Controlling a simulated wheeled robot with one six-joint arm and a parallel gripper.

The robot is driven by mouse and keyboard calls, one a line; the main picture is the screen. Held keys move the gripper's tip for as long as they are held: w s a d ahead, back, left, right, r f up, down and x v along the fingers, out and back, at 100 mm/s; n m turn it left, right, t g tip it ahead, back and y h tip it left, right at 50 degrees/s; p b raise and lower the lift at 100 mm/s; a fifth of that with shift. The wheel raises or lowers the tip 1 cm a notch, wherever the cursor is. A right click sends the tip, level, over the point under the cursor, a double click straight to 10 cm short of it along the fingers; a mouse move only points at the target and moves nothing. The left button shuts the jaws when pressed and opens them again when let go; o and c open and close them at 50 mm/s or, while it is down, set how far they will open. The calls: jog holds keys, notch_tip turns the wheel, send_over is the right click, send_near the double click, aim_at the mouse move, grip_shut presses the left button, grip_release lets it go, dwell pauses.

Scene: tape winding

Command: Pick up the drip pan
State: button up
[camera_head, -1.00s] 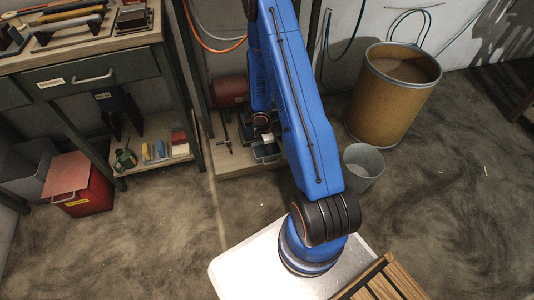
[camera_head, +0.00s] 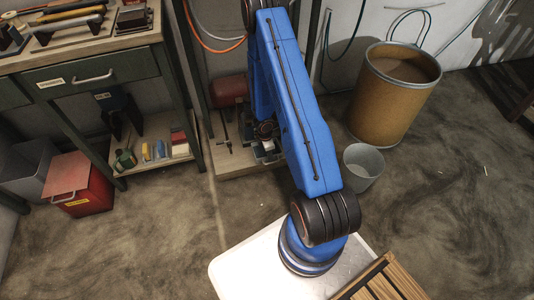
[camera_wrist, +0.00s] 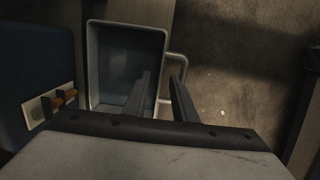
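The drip pan (camera_wrist: 125,62) is a grey, rectangular, open pan with a loop handle on its right side in the wrist view. In the head view it is mostly hidden by my gripper (camera_head: 266,147), low over the bottom shelf. In the wrist view the two fingers of my gripper (camera_wrist: 163,78) are apart with nothing clamped between them. The left finger shows over the pan's inside and the right finger over the handle side, with the pan's right wall between them. I cannot tell whether the fingers touch it.
The low shelf (camera_head: 236,165) carries a red motor-like thing (camera_head: 228,90) behind. A blue body (camera_wrist: 30,75) stands close left of the pan in the wrist view. A grey bucket (camera_head: 362,168) and a brown drum (camera_head: 393,95) stand right of my arm. Open floor lies in front.

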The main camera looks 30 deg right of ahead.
jog(key=shift+f, duration=0.15)
grip_shut()
dwell(0.4)
notch_tip(320, 180, up, 10)
dwell(0.8)
jog(key=shift+w, duration=0.1)
dwell(0.4)
